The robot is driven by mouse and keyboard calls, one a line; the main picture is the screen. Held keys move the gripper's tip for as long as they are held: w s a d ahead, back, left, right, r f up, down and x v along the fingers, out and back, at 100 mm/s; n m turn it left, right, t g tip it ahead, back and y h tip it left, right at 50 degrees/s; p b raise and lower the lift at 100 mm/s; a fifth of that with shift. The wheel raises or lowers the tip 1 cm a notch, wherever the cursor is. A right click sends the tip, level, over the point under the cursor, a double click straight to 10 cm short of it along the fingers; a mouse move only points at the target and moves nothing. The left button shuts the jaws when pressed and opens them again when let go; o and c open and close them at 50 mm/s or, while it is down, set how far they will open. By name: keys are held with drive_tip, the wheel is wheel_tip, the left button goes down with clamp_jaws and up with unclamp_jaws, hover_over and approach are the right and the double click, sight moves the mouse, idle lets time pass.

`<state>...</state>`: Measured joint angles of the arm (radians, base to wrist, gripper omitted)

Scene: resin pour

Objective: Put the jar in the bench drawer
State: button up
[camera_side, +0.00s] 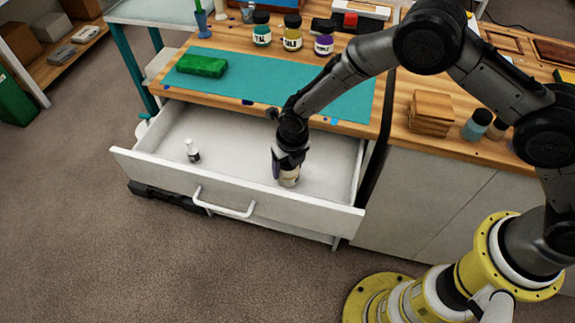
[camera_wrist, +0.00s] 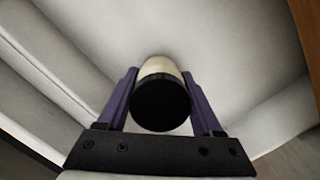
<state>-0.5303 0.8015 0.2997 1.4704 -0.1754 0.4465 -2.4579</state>
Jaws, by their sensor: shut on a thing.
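The bench drawer (camera_side: 232,145) is pulled open below the bench top. My gripper (camera_side: 288,168) points down inside the drawer, in its right part near the front. It is shut on the jar (camera_side: 289,179), which has a pale cream body. In the wrist view the jar (camera_wrist: 158,68) shows its round black lid (camera_wrist: 160,104) between the two purple fingers of my gripper (camera_wrist: 160,100). The jar is upright or nearly so, at or just above the drawer floor; I cannot tell whether it touches.
A small white bottle (camera_side: 192,151) stands in the drawer's left part. The drawer front (camera_side: 240,190) has a white handle (camera_side: 224,204). On the bench lie a teal mat (camera_side: 300,85), a green block (camera_side: 201,65), several jars and a wood stack (camera_side: 430,113). The drawer's middle is clear.

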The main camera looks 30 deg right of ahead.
drive_tip(key=shift+f, duration=0.15)
drive_tip(key=o, duration=1.5)
drive_tip(key=r, duration=0.4)
drive_tip(key=s+r, duration=0.1)
drive_tip(key=r, duration=0.7)
drive_tip(key=shift+s+r, duration=0.15)
drive_tip(key=shift+s, duration=0.25)
